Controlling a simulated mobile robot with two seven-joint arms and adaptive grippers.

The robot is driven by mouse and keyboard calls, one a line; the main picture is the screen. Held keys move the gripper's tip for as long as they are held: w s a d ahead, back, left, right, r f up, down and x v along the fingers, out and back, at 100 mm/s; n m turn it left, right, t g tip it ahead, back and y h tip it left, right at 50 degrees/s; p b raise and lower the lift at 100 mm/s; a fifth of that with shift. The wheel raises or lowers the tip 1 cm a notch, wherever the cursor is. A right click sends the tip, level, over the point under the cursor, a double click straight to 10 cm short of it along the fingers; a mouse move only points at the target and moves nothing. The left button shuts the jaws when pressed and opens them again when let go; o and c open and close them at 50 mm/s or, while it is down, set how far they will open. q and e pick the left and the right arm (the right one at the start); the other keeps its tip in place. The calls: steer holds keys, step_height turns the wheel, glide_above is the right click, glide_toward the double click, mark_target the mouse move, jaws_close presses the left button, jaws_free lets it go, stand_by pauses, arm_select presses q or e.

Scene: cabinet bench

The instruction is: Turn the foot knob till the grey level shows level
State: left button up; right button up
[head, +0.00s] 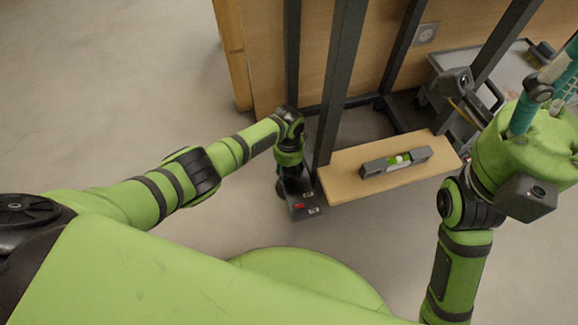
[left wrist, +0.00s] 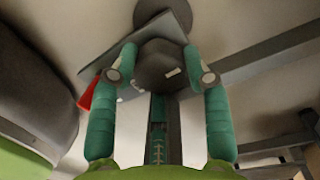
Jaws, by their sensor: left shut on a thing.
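The grey level (head: 378,168) lies on a wooden board in the head view. The dark foot knob (left wrist: 160,58) is in the middle of the left wrist view. My left gripper (left wrist: 160,76) is shut on it, with one teal finger on each side. In the head view my left wrist hides the knob. My right gripper (head: 545,88) is at the upper right, away from the level and partly cut off; its opening is unclear.
The wooden board (head: 335,187) sits against dark metal posts (head: 340,85). A grey cart (head: 502,75) stands at the back right. The floor at left is clear.

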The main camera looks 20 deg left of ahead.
arm_select(q)
steer(key=shift+s+a+f+m, duration=0.2)
steer(key=shift+s+m, duration=0.05)
steer(key=shift+m, duration=0.75)
steer(key=shift+a, duration=0.1)
steer(key=o, duration=1.2)
steer(key=shift+c, duration=0.2)
steer(key=shift+w, duration=0.15)
steer(key=shift+d+r, duration=0.15)
steer(key=shift+d, duration=0.05)
steer(key=shift+w+r, duration=0.15)
steer(key=shift+r, duration=0.4)
step_height(320, 180, up, 11)
steer(key=shift+w+a+f, duration=0.15)
